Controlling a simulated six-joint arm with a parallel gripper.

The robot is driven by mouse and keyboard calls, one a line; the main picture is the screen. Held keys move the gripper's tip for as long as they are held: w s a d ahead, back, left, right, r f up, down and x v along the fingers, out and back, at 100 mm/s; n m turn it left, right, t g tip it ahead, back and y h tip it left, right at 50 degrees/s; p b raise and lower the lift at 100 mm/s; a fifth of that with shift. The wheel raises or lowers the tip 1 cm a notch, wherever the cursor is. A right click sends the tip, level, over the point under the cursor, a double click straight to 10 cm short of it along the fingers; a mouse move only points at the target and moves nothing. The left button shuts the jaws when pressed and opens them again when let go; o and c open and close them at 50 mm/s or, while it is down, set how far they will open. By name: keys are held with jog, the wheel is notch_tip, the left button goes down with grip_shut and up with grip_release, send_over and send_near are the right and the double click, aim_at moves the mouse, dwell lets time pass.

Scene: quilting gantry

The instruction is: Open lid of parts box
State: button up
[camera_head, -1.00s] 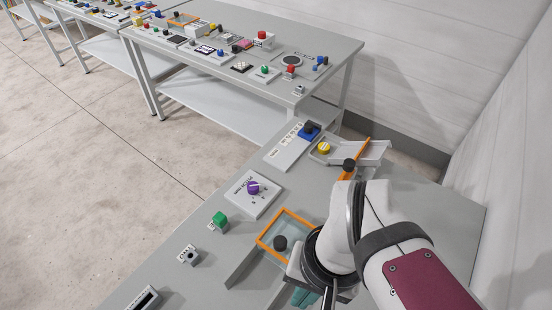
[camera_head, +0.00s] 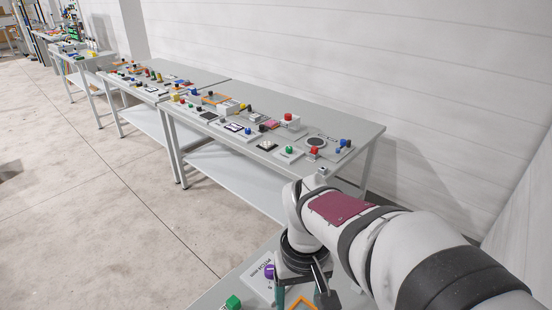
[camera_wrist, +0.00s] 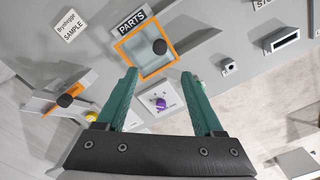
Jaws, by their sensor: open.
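The parts box lid is an orange frame (camera_wrist: 119,49) around a see-through panel, with a round black knob (camera_wrist: 160,46) on it. In the wrist view it lies flat beside a PARTS label (camera_wrist: 131,20). A corner of the orange frame (camera_head: 300,304) also shows at the bottom of the head view, mostly cut off and hidden by my gripper. My gripper (camera_wrist: 158,74) is open and empty, its two green fingers apart. In the wrist view the knob appears ahead of the fingertips, apart from them. The gap above the lid is hard to judge.
A purple dial (camera_wrist: 161,104) shows between my fingers, on a white plate. An orange bar with a black knob (camera_wrist: 65,100) lies left. A slotted box (camera_wrist: 283,41) is at the right. Further benches (camera_head: 240,100) carry many small parts.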

notch_tip(320, 180, down, 14)
jog(key=shift+s+r, duration=0.1)
jog(key=shift+r, duration=0.1)
grip_shut()
dwell(1.3)
